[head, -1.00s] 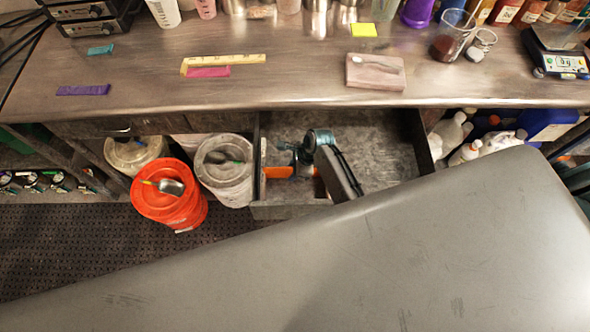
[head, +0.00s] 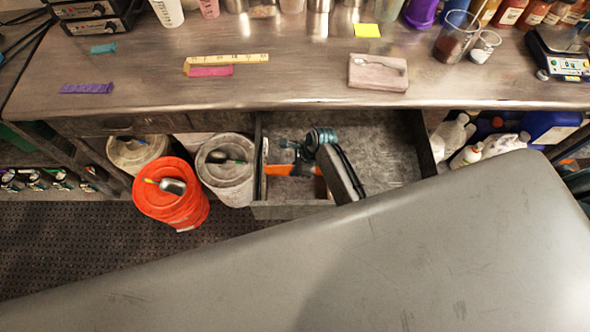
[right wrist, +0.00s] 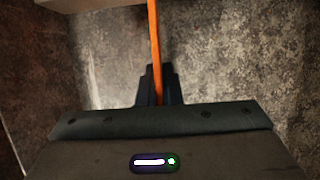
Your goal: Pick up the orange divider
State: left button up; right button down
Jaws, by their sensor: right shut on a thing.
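The orange divider (head: 281,170) is a thin upright strip in the left part of the open grey drawer (head: 292,211). My right gripper (head: 297,160) reaches down into the drawer and is shut on the divider. In the right wrist view the divider (right wrist: 154,40) runs as a narrow orange line between the dark fingers of the gripper (right wrist: 158,85). My arm hides part of the divider in the head view. I cannot tell whether its lower edge touches the drawer floor. My left gripper is not in view.
The drawer's walls surround my gripper, and its right part is clear. Orange (head: 172,193) and white (head: 226,172) buckets stand left of the drawer. The worktop (head: 300,75) is above and behind it. White bottles (head: 468,155) stand at its right.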

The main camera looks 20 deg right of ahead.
notch_tip(320, 180, up, 8)
jog(key=shift+r+b, duration=0.15)
jog(key=shift+b, duration=0.5)
jog(key=shift+r+p, duration=0.3)
jog(key=shift+r, duration=0.2)
notch_tip(320, 180, up, 6)
jog(key=p, duration=0.5)
jog(key=shift+r, duration=0.2)
dwell(0.4)
